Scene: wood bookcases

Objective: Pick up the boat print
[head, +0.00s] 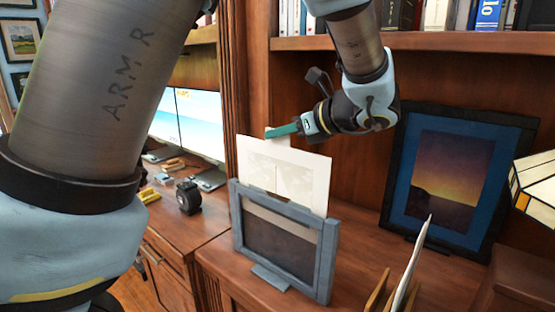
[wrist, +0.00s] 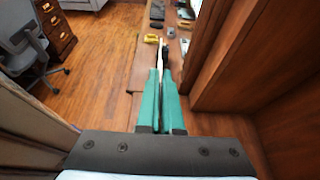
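A pale sheet with a faint picture, which I take to be the boat print (head: 302,178), stands upright in the head view. Its lower part is hidden by a grey-blue frame (head: 236,215) on the wood desk. I cannot make out a boat on it. My gripper (head: 283,131) is at the sheet's top edge, with one teal finger in front of it. In the wrist view the two fingers (wrist: 161,100) are close together, with a thin pale edge between them, so they look shut on the print.
A dark-framed sunset picture (head: 450,180) leans at the back right. A white sheet (head: 412,265) stands in a wooden holder in front. A lamp shade (head: 537,185) is at far right. Shelf boards (head: 420,41) with books are above. A tape dispenser (head: 188,196) sits left.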

